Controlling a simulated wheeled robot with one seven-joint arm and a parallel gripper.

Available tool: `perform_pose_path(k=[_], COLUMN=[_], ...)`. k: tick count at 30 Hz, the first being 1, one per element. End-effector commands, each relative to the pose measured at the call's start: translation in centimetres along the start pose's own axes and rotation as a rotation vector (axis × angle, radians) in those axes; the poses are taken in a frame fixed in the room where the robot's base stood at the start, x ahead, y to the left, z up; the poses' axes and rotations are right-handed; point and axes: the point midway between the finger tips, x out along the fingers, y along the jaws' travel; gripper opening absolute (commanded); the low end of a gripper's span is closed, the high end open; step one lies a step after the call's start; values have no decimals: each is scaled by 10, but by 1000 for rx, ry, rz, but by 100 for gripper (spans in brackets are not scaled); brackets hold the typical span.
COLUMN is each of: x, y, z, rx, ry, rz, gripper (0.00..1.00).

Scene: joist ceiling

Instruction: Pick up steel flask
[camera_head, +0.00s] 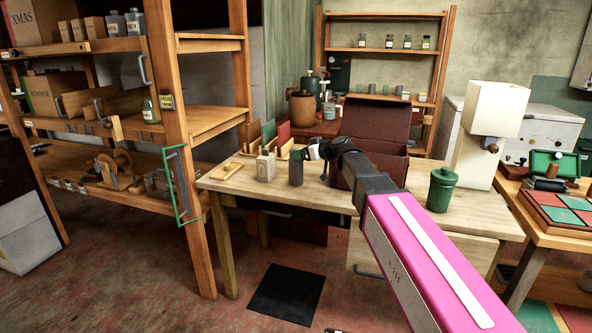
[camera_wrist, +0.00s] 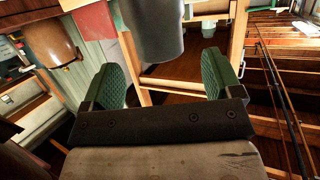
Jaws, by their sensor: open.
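The steel flask (camera_head: 296,168) looks like a plain dark grey upright cylinder standing on the wooden table (camera_head: 245,188). In the wrist view the flask (camera_wrist: 152,30) shows at the top edge, beyond the fingertips and roughly between them; its upper part is cut off by the frame. My gripper (camera_head: 312,154) is just right of the flask in the head view, pointing toward it. In the wrist view my gripper (camera_wrist: 166,82) is open, with its two green ribbed pads wide apart and nothing between them. I see no contact with the flask.
A beige canister (camera_head: 265,166) stands close left of the flask. A dark red box (camera_head: 375,133) with a raised lid stands behind my arm. A green jar (camera_head: 440,190) stands on the right of the table. A wooden shelf post (camera_head: 180,150) rises left of the table.

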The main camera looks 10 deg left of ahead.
Motion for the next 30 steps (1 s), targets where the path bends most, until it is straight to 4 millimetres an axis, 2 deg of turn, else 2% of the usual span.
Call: perform_pose_path(k=[9, 18, 25, 26, 30], x=[42, 46, 46, 46, 46], y=[1, 0, 0, 0, 0], z=[0, 0, 0, 0, 0], rx=[0, 0, 0, 0, 0], ry=[-1, 0, 0, 0, 0], rz=[-1, 0, 0, 0, 0], gripper=[84, 84, 10, 5, 5])
